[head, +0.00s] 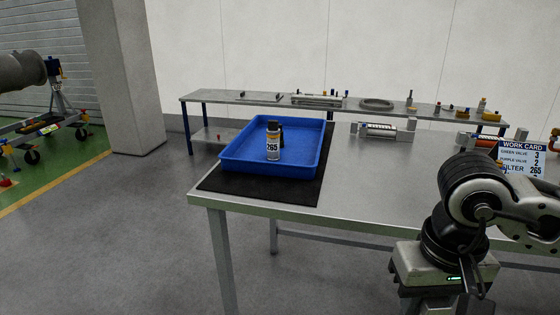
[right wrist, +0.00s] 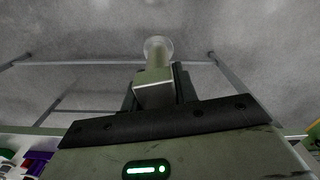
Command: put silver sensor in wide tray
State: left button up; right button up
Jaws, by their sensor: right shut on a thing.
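The silver sensor (right wrist: 157,54) shows in the right wrist view as a pale metal piece with a round end and a squarish block. My right gripper (right wrist: 156,86) is shut on it, the dark fingers on either side. In the head view my right gripper's body (head: 440,268) is at the lower right, in front of the table edge; its fingers and the sensor cannot be made out there. The wide tray (head: 250,167) is blue and shallow, on a black mat at the table's left end, well left of my right gripper. My left gripper is out of view.
The black mat (head: 235,186) lies under the tray. A work card (head: 520,160) and a holder with a cylinder (head: 382,130) are on the table. A shelf (head: 350,107) with parts stands behind.

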aim_at(290, 136)
jog(key=k, duration=0.55)
jog(key=u, duration=1.05)
jog(key=i, duration=5)
jog(key=z, duration=3.3)
